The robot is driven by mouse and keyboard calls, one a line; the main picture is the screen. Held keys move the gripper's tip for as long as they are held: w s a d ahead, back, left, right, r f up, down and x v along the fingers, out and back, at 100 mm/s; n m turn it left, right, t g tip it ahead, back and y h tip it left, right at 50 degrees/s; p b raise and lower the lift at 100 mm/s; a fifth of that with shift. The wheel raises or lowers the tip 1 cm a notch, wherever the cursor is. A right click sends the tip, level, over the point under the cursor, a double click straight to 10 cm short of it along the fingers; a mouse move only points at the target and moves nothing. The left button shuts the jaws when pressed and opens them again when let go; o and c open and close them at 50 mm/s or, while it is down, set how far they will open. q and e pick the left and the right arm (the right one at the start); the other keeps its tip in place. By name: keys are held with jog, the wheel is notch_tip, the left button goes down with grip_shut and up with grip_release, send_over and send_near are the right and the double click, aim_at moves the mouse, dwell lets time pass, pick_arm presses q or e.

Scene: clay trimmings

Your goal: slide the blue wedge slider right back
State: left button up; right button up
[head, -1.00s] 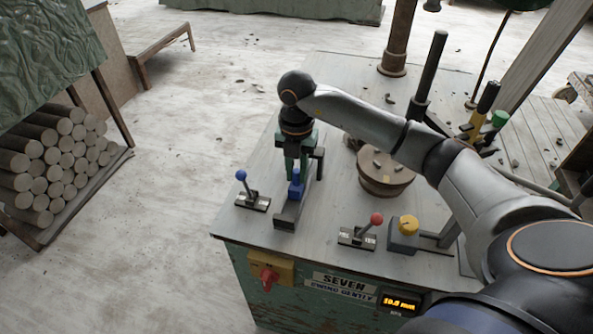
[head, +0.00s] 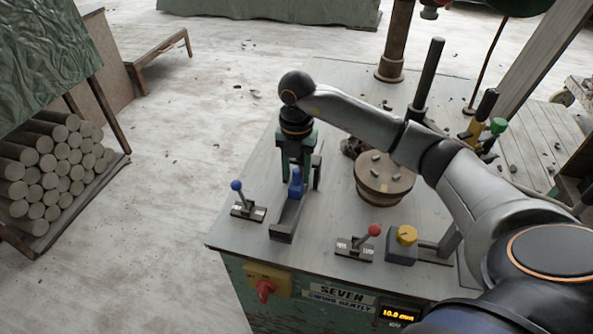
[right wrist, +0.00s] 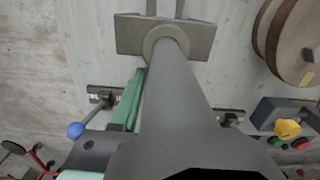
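The blue wedge slider (head: 296,184) stands upright on its grey track (head: 282,231), near the front left of the bench. My right gripper (head: 296,166) reaches down to it with its green fingers, one on each side of the slider's top, and appears shut on it. The contact itself is partly hidden. In the right wrist view a large grey post fills the middle and hides the slider; a green strip (right wrist: 128,102) shows beside it. My left gripper is not in view.
A blue-knobbed lever (head: 236,186) stands left of the track. A red-knobbed lever (head: 374,231) and a yellow knob (head: 407,234) stand right. A round wooden block (head: 385,180) sits behind them. A lit display (head: 398,313) is on the front panel.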

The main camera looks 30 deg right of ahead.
jog(key=shift+o, duration=0.5)
jog(key=shift+r, duration=0.1)
notch_tip(320, 180, up, 12)
jog(key=shift+r, duration=0.15)
dwell(0.5)
